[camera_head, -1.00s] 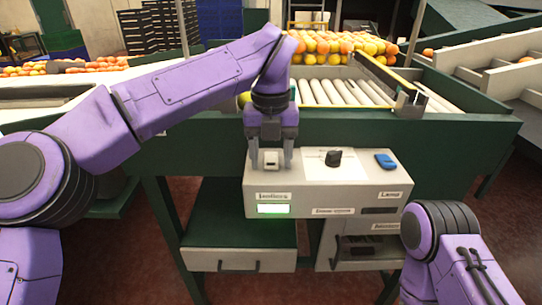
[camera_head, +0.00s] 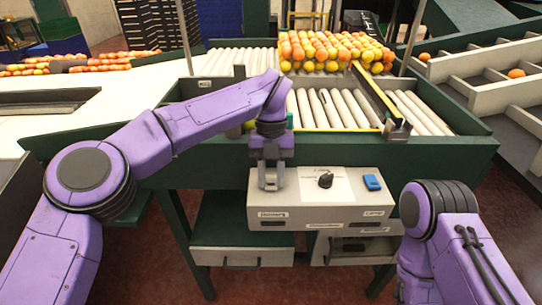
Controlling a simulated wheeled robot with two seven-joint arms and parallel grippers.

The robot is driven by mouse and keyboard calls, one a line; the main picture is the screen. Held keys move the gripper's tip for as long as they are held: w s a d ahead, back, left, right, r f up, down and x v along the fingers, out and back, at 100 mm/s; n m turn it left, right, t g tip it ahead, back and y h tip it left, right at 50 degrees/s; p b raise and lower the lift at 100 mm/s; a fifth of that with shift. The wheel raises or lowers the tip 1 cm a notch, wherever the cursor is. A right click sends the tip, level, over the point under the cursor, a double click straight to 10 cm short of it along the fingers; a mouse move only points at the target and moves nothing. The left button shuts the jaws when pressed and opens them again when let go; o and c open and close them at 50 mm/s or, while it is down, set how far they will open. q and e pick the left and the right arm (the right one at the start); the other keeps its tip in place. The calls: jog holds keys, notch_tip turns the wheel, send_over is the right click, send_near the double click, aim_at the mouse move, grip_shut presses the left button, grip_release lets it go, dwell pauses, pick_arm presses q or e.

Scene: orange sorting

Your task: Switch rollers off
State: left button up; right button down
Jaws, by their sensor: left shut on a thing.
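A grey control box (camera_head: 345,212) is mounted on the front of the green roller table. My left gripper (camera_head: 271,184) points down onto the left part of its top, shut on the small white switch there, which the fingers mostly hide. The small window (camera_head: 273,223) under the left label is dark. A black knob (camera_head: 325,180) on a white plate and a blue switch (camera_head: 372,182) sit further right on the box. The rollers (camera_head: 335,108) lie behind. My right arm shows at the lower right; its gripper is out of view.
Oranges and yellow fruit (camera_head: 335,51) are heaped at the back of the rollers. Sorting chutes (camera_head: 490,85) with a few oranges stand at the right. Red floor shows around the table legs.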

pick_arm(q)
jog(key=shift+r, duration=0.25)
jog(key=shift+f, duration=0.15)
pick_arm(e)
jog(key=shift+r, duration=0.55)
pick_arm(q)
jog(key=o, duration=1.1)
jog(key=shift+c, duration=0.2)
